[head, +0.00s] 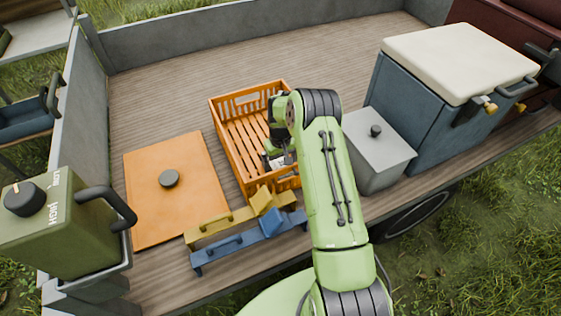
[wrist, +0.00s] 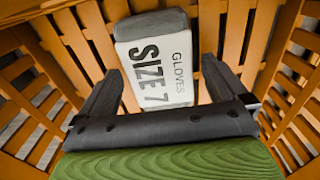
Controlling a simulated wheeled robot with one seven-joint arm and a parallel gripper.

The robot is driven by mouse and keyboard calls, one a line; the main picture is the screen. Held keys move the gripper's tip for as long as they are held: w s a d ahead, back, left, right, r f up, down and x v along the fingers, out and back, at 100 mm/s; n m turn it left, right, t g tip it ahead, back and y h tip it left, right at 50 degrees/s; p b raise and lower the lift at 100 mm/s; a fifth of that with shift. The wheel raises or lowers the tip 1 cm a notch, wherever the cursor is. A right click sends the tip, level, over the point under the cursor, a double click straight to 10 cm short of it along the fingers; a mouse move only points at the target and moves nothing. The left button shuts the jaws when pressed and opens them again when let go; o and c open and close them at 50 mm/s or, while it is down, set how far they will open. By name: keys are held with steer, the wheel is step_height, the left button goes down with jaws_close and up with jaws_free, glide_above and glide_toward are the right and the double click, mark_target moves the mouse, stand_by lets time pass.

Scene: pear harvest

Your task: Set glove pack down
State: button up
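The glove pack (wrist: 158,62) is a grey and white block marked "GLOVES SIZE 7". In the wrist view it lies between my two fingers, over the slatted floor of the orange crate (head: 228,143). My gripper (wrist: 163,68) is open around it. The left finger is close beside the pack, and slats show in a gap between the pack and the right finger. In the head view my gripper (head: 280,160) is down inside the crate, and my arm hides the crate's right side and most of the pack.
A grey box (head: 378,155) and a blue cooler (head: 428,110) stand right. The wooden bed behind the crate is clear.

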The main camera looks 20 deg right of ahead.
steer(key=shift+r, duration=0.1)
step_height(320, 180, up, 15)
steer(key=p, duration=0.3)
step_height(320, 180, up, 14)
steer(key=t, duration=0.2)
glide_above(279, 165)
steer(key=s+a, duration=0.4)
steer(key=s, duration=0.4)
steer(key=s+a+r+t, duration=0.1)
steer(key=s+a+r, duration=0.2)
steer(key=s, duration=0.8)
steer(key=s+a+r+t, duration=0.2)
steer(key=s+a+r, duration=0.1)
steer(key=s, duration=0.9)
steer(key=shift+s+t, duration=0.3)
steer(key=shift+r, duration=0.15)
